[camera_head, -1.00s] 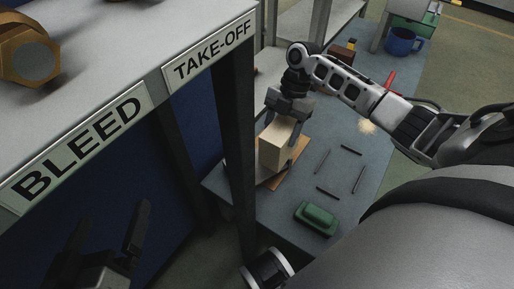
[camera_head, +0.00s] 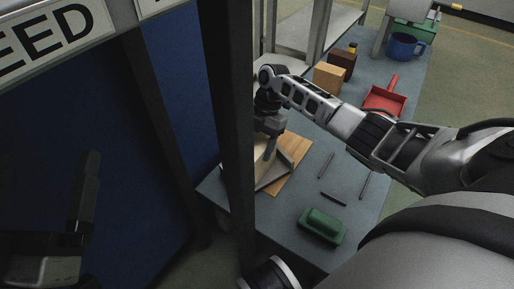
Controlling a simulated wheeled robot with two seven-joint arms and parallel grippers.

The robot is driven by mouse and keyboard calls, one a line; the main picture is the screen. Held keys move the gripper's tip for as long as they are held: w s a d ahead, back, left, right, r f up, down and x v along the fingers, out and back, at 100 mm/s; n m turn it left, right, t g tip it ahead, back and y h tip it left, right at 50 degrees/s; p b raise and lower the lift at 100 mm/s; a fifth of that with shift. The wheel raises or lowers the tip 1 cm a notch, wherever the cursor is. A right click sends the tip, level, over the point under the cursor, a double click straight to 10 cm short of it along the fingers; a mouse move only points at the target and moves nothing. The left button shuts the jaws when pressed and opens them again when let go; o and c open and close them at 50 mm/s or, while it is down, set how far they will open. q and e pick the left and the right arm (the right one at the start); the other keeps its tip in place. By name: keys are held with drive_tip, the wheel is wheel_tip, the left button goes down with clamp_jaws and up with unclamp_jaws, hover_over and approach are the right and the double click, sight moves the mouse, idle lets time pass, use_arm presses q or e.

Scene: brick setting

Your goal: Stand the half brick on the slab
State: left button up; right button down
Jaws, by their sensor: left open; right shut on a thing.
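My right gripper (camera_head: 268,146) is shut and points down beside the dark post. A pale piece (camera_head: 262,168) shows below its fingers, apparently the half brick, mostly hidden by the post. Below it is a grey angular flat piece (camera_head: 283,172), perhaps the slab, lying over a wooden board (camera_head: 295,150) on the blue-grey table. I cannot tell whether the pale piece touches the grey one. My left gripper (camera_head: 60,215) is open and empty in the dark at lower left, away from the table.
The dark post (camera_head: 228,120) stands in front of the work spot. A green block-like case (camera_head: 320,226) and thin dark rods (camera_head: 333,199) lie on the table.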

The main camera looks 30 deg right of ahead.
drive_tip(key=shift+c, duration=2.2)
unclamp_jaws()
drive_tip(key=shift+r, duration=0.1)
drive_tip(key=shift+d+r, duration=0.15)
drive_tip(key=shift+r, duration=0.15)
drive_tip(key=p+v, duration=0.4)
drive_tip(key=v, duration=0.6)
drive_tip(key=shift+w+d+r+p, duration=0.1)
drive_tip(key=shift+d+r+p, duration=0.1)
drive_tip(key=shift+p, duration=0.1)
use_arm(q)
wheel_tip(320, 180, down, 7)
drive_tip(key=s+n+g+y, duration=0.2)
drive_tip(key=n+g, duration=0.2)
drive_tip(key=shift+s+d+r, duration=0.2)
drive_tip(key=shift+d, duration=0.2)
use_arm(e)
drive_tip(key=shift+d+r, duration=0.1)
drive_tip(key=shift+r, duration=0.25)
